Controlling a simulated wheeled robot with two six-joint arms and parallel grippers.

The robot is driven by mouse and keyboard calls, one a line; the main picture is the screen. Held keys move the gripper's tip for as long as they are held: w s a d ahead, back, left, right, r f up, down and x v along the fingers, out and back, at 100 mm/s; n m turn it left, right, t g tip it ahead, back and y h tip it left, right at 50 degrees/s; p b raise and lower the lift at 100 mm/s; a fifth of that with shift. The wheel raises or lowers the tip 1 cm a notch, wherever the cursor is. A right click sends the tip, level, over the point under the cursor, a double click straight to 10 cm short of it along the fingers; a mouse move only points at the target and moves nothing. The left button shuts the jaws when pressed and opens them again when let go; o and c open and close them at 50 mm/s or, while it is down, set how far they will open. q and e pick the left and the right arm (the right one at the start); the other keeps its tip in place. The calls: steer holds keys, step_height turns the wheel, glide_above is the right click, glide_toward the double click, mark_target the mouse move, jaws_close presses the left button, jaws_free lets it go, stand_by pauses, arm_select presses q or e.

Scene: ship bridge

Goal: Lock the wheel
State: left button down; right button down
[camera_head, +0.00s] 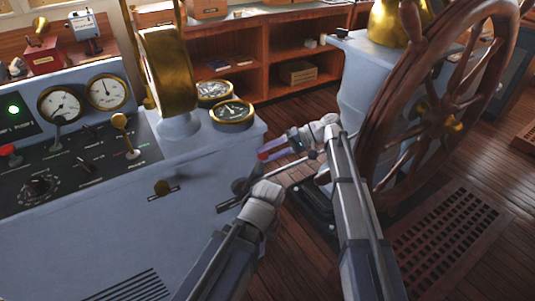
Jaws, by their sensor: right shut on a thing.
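The large wooden ship's wheel (382,118) stands upright at the right, with a brass hub and turned spokes. My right gripper (283,147) is left of the wheel, between it and the blue console, and apart from the wheel's rim. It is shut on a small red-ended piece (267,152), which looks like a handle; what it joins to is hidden. My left gripper (246,190) is low beside the console's right edge, near a slotted lever. Its fingers are too unclear to tell open from shut.
The blue console (110,235) with gauges, knobs and levers fills the left. A brass telegraph (166,70) rises from it. A black base plate (313,205) lies on the floor near my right forearm. A floor grating (445,235) lies at the lower right. Wooden shelves (255,60) stand behind.

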steer(key=shift+c, duration=1.9)
jaws_free()
steer(key=shift+d+f, duration=0.1)
steer(key=p+v, duration=0.3)
steer(key=v, duration=0.5)
steer(key=shift+f, duration=0.1)
